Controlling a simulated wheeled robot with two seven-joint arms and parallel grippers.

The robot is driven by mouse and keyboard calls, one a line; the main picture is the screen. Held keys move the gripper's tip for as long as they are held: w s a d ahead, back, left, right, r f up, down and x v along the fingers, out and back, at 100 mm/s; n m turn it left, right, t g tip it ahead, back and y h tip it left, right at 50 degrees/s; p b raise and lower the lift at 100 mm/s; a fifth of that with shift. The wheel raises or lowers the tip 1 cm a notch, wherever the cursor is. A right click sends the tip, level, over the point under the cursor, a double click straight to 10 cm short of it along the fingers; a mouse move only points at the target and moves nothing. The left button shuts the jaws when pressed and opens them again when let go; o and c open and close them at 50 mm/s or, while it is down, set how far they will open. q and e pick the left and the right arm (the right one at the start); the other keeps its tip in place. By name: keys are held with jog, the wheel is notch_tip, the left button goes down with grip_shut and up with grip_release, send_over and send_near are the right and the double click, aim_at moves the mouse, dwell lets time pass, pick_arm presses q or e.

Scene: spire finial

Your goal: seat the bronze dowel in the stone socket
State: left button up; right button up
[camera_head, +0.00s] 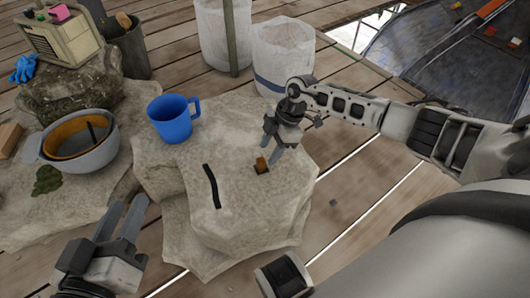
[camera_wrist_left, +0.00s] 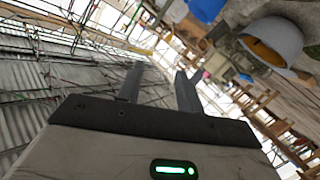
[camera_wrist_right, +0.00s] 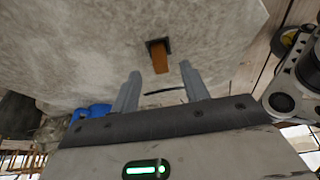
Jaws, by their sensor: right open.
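The bronze dowel (camera_head: 262,161) stands in the dark square stone socket (camera_head: 264,171) on the pale stone block (camera_head: 240,210). In the right wrist view the dowel (camera_wrist_right: 160,60) sticks out of the socket (camera_wrist_right: 151,42); how deep it sits I cannot tell. My right gripper (camera_head: 271,152) is open close to the dowel. In its wrist view the fingers (camera_wrist_right: 160,77) are spread and empty, with the dowel's end near the gap between the tips. My left gripper (camera_head: 124,212) is open and empty at the lower left, away from the block.
A dark strip (camera_head: 212,186) lies on the block left of the socket. A blue mug (camera_head: 173,121) stands at its back left. White sacks (camera_head: 283,55) stand behind.

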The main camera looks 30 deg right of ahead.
pick_arm(q)
jog(key=y+p, duration=0.1)
jog(key=p, duration=0.1)
jog(key=a+f+m+g+p, duration=0.1)
jog(key=shift+s+a+f+m+y+p, duration=0.2)
jog(key=shift+f+m+y+p, duration=0.1)
jog(key=shift+y+p, duration=0.1)
pick_arm(e)
jog(key=v, duration=1.1)
jog(key=shift+r, duration=0.3)
jog(key=shift+d, duration=0.1)
